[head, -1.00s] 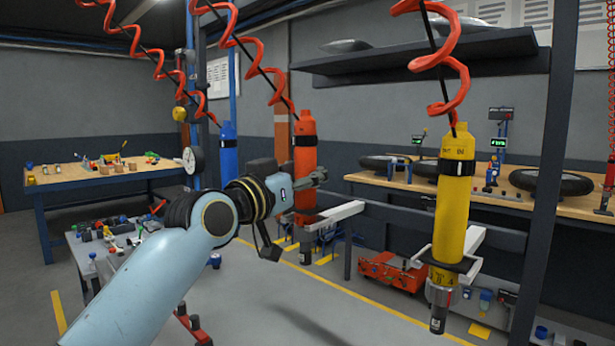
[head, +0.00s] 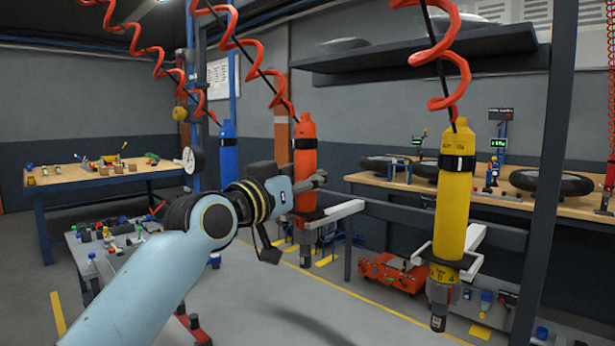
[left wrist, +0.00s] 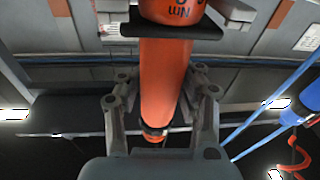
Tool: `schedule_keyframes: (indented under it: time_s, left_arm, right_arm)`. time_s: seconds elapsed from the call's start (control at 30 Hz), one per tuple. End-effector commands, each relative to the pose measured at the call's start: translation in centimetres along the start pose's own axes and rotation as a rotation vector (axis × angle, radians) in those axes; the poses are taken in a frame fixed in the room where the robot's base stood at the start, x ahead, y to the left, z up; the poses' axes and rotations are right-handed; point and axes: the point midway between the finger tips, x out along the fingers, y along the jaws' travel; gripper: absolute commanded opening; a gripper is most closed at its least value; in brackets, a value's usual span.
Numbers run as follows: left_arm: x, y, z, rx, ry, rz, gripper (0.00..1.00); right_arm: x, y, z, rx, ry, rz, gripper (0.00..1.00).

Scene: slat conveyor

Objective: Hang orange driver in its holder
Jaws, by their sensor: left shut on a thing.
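The orange driver (head: 305,160) hangs upright from a red coiled hose in the head view. My left gripper (head: 311,183) is shut on its body. In the left wrist view the orange driver (left wrist: 165,85) runs between the fingers of my left gripper (left wrist: 162,108). The pale holder arm (head: 338,212) reaches to the driver's lower part, just below the gripper. A dark collar shows there, and the far side of the holder is hidden. I cannot tell whether the driver rests on the holder. My right gripper is not in view.
A yellow driver (head: 453,205) hangs in a similar holder at right, near a dark post (head: 550,180). A blue driver (head: 228,155) hangs behind at left. A red cart (head: 392,272) stands under the rail. A cluttered bench (head: 85,178) stands at far left.

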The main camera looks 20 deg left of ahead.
Motion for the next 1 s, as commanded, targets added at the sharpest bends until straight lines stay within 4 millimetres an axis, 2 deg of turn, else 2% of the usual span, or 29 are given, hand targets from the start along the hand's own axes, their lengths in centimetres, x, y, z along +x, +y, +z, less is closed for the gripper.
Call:
schedule_keyframes:
  time_s: [1.0]
  left_arm:
    - [-0.06,-0.01,0.42,0.0,0.005,0.0,0.0]
  right_arm:
    - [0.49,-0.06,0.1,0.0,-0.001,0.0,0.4]
